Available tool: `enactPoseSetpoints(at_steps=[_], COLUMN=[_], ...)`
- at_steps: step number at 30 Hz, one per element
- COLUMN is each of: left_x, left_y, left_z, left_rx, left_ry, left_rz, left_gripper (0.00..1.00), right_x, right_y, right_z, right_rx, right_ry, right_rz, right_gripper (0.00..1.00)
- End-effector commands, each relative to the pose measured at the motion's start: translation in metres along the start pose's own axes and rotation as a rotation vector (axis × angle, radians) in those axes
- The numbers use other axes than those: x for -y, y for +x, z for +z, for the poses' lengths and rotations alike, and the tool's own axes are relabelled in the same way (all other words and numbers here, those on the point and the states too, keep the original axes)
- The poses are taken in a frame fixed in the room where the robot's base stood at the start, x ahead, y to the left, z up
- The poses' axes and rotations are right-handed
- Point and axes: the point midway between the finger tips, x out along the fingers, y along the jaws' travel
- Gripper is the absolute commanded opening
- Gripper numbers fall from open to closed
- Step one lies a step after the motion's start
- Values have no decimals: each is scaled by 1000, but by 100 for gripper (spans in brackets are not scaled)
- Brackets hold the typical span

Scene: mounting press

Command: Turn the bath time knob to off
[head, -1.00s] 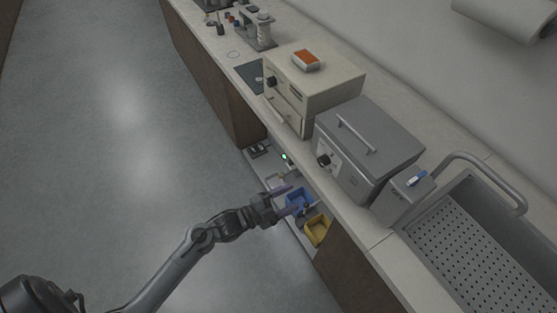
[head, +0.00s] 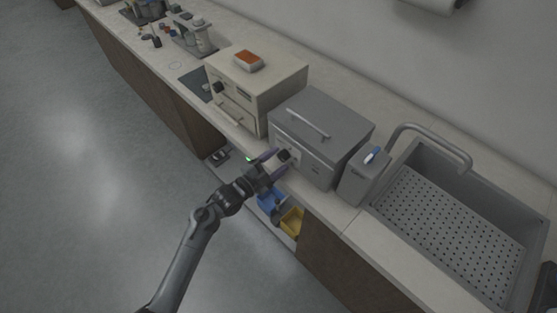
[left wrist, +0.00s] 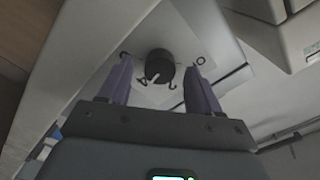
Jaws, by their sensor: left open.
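The bath time knob (head: 284,155) is a black round knob on the front of a grey lidded box (head: 329,117) on the counter. In the left wrist view the knob (left wrist: 160,66) has a white pointer mark toward its lower left, with markings on the plate around it. My left gripper (head: 272,163) is open in front of the knob. In the left wrist view its two purple fingers (left wrist: 158,84) stand apart, one on each side below the knob, and the knob shows between them. I cannot tell whether they touch it. My right gripper is not in view.
A beige oven-like box (head: 254,82) with its own knob and handle stands left of the grey box. A small grey unit (head: 361,178) and a sink (head: 452,235) are to the right. Blue (head: 270,203) and yellow bins (head: 292,222) sit below the counter.

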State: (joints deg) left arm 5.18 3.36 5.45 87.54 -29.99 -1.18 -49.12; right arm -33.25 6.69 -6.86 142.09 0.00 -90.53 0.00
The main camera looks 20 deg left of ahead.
Motion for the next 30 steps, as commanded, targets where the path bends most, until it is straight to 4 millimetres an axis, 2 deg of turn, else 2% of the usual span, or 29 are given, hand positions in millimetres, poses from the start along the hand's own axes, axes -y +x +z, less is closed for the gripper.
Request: enactPoseSetpoints(at_steps=[4, 14, 25, 30], left_x=[0, 0, 0, 0], left_y=[9, 11, 10, 10], left_z=[0, 0, 0, -1], left_rx=[0, 0, 0, 0], left_ry=[-2, -1, -1, -8], left_rz=[0, 1, 1, 1], left_gripper=[63, 63, 7, 7], right_x=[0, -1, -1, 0], right_y=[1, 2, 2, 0], right_z=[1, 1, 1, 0], right_rx=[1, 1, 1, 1], right_ry=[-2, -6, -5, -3], right_rz=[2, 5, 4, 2], right_gripper=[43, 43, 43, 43])
